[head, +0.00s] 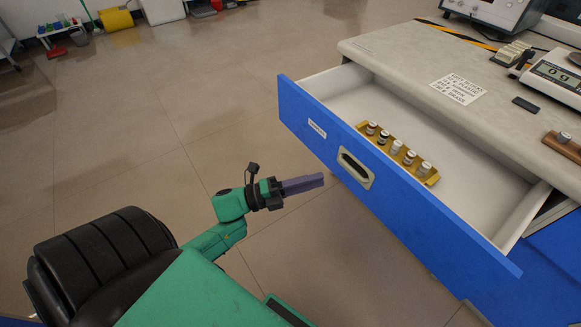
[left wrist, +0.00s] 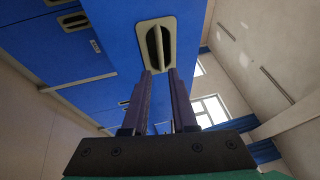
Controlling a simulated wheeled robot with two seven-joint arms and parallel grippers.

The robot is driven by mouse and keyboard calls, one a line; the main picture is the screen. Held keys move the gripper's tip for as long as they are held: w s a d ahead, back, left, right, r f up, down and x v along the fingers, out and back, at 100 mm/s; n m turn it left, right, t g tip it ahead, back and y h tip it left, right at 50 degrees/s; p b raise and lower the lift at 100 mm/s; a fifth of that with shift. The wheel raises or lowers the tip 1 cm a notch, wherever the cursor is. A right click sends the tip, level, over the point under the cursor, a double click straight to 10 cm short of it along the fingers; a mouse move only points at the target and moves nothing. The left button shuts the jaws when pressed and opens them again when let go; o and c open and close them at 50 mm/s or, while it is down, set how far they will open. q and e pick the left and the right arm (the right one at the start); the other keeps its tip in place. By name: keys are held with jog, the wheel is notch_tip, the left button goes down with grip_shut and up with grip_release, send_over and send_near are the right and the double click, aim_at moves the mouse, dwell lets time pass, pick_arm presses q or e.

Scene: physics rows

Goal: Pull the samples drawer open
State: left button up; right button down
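The samples drawer (head: 400,215) has a blue front with a small white label and stands well out from the counter in the head view. Its recessed handle (head: 355,168) has a pale oval frame and a dark slot. The handle also shows in the left wrist view (left wrist: 157,42), just beyond my fingertips. My left gripper (head: 321,179) points at the drawer front from the left, a little short of the handle and seemingly apart from it. In the left wrist view its two purple fingers (left wrist: 160,76) stand apart with nothing held between them. My right gripper is not in view.
Inside the drawer lies a yellow rack (head: 432,179) with several small capped vials. The counter (head: 400,50) holds a printed sign (head: 458,88), a scale (head: 556,78) and other equipment. The tiled floor (head: 190,100) left of the drawer is clear.

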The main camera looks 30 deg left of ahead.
pick_arm(q)
jog(key=v, duration=0.5)
jog(key=shift+s+a+f, duration=0.1)
jog(key=shift+s+a, duration=0.1)
jog(key=shift+a, duration=0.1)
